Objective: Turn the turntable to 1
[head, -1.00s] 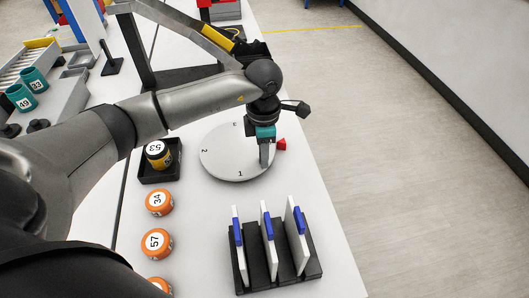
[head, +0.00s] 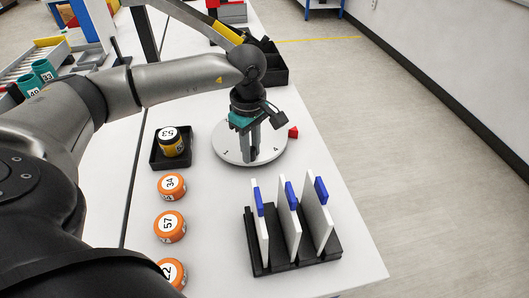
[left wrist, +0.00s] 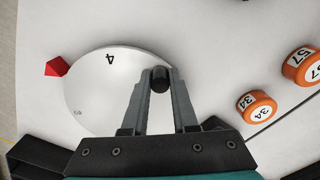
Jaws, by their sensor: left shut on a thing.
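The turntable (head: 225,140) is a pale round disc on the white table. In the head view its digit 1 is at the front left and its 4 at the front right. A red pointed marker (head: 293,132) lies beside the rim at the right; in the left wrist view the marker (left wrist: 57,67) is next to the rim between 4 and the lower digit, which looks like 3. My left gripper (head: 251,157) points down over the disc's front part, between 1 and 4. It is shut on a dark round peg (left wrist: 160,80) near the rim. My right gripper is out of view.
A black tray (head: 157,164) with a yellow-black canister (head: 172,143) stands left of the turntable. Orange canisters (head: 171,186) line the table's left side. A black rack (head: 262,266) holding white panels with blue blocks stands in front. Black bins (head: 268,75) are behind.

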